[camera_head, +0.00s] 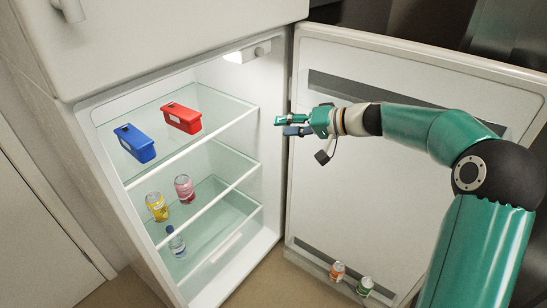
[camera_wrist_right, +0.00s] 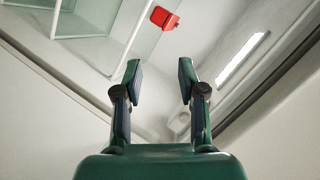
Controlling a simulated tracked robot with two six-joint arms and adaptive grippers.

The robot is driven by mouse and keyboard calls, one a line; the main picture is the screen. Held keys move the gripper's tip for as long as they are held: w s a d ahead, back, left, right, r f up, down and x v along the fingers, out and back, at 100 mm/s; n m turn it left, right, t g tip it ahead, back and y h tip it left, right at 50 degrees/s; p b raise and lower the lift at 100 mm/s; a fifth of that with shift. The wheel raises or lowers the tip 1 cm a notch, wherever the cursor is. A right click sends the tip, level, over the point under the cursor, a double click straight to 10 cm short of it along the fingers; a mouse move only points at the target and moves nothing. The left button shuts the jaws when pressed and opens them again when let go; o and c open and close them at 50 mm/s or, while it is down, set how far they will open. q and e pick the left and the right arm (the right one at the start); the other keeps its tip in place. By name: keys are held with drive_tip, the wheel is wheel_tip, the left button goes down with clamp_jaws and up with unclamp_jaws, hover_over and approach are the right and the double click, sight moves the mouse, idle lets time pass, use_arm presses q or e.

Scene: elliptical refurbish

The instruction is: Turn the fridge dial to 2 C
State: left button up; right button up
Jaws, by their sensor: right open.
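The fridge dial (camera_head: 262,50) is a small pale round knob on the light housing at the top right inside the open fridge. In the right wrist view a pale round shape that looks like the dial (camera_wrist_right: 179,122) shows low between the fingers, partly hidden by the right one. Its setting is too small to read. My right gripper (camera_head: 280,125) is open and empty, in front of the fridge opening near the door hinge side. It is below the dial in the head view and apart from it. My left gripper is in neither view.
A lit lamp (camera_head: 238,56) sits beside the dial. A red box (camera_head: 182,118) and a blue box (camera_head: 134,143) stand on the upper glass shelf, with cans and a bottle below. The open fridge door (camera_head: 340,190) stands right, behind my arm, with cans in its bottom rack.

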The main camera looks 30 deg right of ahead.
drive_tip(key=a+f+g, duration=0.2)
drive_tip(key=a+f, duration=0.3)
drive_tip(key=f, duration=0.3)
drive_tip(key=shift+s+f+g+p, duration=0.15)
drive_tip(key=shift+s+g+p, duration=0.15)
drive_tip(key=shift+p, duration=0.15)
drive_tip(key=s+a+f+n+g+y+p, duration=0.1)
drive_tip(key=s+a+f+g+p, duration=0.15)
drive_tip(key=a+f, duration=0.4)
drive_tip(key=s+a+f+n+g+p, duration=0.1)
drive_tip(key=s+a+f+g, duration=0.25)
drive_tip(key=a+f, duration=0.3)
drive_tip(key=s+a+f+g+h, duration=0.1)
drive_tip(key=s+a+f+h, duration=0.1)
drive_tip(key=s+f, duration=0.5)
drive_tip(key=s+a+f+n+g+h+p, duration=0.1)
drive_tip(key=s+f, duration=0.7)
drive_tip(key=s, duration=0.8)
drive_tip(key=shift+s+a+f+h, duration=0.15)
drive_tip(key=shift+a+f+h, duration=0.15)
drive_tip(key=shift+a+h, duration=0.7)
